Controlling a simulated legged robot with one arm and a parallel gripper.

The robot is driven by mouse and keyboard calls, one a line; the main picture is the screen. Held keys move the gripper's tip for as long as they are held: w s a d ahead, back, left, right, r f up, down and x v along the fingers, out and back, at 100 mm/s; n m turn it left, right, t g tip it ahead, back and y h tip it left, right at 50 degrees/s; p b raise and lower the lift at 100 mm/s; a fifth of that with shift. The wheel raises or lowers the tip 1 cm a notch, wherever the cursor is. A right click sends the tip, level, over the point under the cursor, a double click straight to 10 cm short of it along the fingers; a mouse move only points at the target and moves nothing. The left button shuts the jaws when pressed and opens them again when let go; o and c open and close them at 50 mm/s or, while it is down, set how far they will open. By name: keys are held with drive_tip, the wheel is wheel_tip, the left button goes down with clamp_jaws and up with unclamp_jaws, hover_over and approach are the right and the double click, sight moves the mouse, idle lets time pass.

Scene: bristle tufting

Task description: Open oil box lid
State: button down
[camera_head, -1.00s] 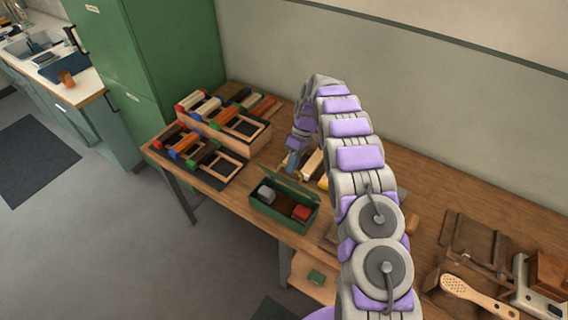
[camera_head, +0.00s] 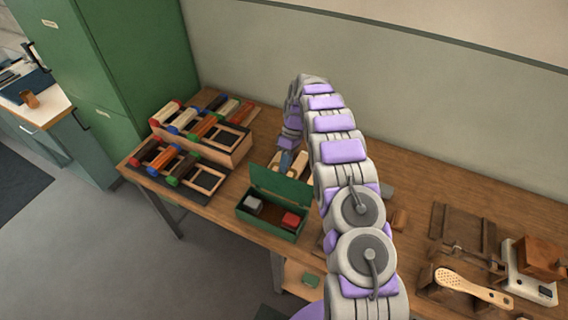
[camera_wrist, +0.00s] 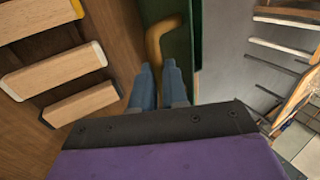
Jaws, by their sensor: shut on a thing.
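The green oil box (camera_head: 264,222) stands near the front edge of the bench. Its lid (camera_head: 280,187) is hinged up and stands steeply raised at the back. Inside the box are a grey block (camera_head: 253,203) and a red block (camera_head: 291,220). My gripper (camera_head: 286,162) is behind the raised lid. In the wrist view my gripper's blue fingers (camera_wrist: 158,76) are shut on a bent, brass-coloured handle (camera_wrist: 157,40) beside the green lid (camera_wrist: 181,45). The fingers partly hide the handle's lower end.
Brush racks (camera_head: 205,145) with coloured rollers stand left of the box. Pale wooden blocks (camera_wrist: 55,75) lie close by my gripper. A perforated wooden paddle (camera_head: 460,285) and wooden fixtures (camera_head: 465,240) are at the right. A green cabinet (camera_head: 120,70) stands behind the bench's left end.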

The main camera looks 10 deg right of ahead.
drive_tip(key=shift+s+f, duration=0.15)
drive_tip(key=shift+f, duration=0.05)
drive_tip(key=c, duration=1.1)
unclamp_jaws()
drive_tip(key=shift+a+r, duration=0.1)
drive_tip(key=shift+c, duration=0.2)
drive_tip(key=shift+r, duration=0.1)
drive_tip(key=p+v, duration=0.3)
drive_tip(key=v, duration=0.4)
drive_tip(key=shift+w, duration=0.25)
drive_tip(key=shift+r, duration=0.25)
